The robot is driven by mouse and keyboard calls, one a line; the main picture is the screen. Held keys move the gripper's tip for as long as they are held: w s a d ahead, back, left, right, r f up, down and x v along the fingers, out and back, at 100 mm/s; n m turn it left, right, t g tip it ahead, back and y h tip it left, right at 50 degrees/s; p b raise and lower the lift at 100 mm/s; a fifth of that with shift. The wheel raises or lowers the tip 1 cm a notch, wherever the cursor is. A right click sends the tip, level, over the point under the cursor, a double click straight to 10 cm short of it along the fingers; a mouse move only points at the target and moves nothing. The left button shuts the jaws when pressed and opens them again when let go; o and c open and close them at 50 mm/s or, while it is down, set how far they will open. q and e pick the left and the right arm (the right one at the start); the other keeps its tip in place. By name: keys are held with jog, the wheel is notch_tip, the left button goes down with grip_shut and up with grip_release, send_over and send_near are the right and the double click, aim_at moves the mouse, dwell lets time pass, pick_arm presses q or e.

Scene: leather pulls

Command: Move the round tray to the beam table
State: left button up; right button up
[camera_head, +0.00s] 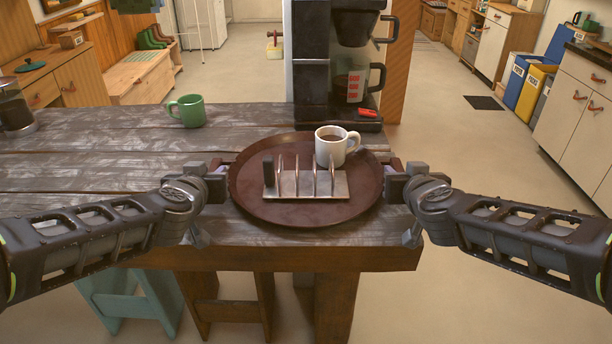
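The round tray (250,207) is dark reddish-brown and lies over the near right end of a weathered plank table (80,165). It looks level; I cannot tell whether it touches the planks. A white mug (330,152) of dark drink and a metal toast rack (325,187) with one dark slice (268,171) stand upright on it. My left gripper (222,180) is at the tray's left rim and my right gripper (391,181) at its right rim. Their fingertips are partly hidden, so their grip is unclear. I cannot tell whether this plank table is the beam table.
A black coffee machine (310,75) stands close behind the tray, with a red item (367,113) at its base. A green mug (187,110) and a dark glass jug (14,108) stand on the planks. A teal stool (125,298) is below. The floor at right is open.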

pick_arm(q)
jog(key=shift+w+f, duration=0.1)
jog(key=shift+w, duration=0.15)
pick_arm(e)
jog(key=shift+w+f, duration=0.1)
jog(key=shift+w, duration=0.15)
pick_arm(q)
jog(key=shift+c, duration=0.6)
pick_arm(e)
jog(key=shift+c, duration=0.5)
pick_arm(q)
grip_shut()
pick_arm(e)
grip_shut()
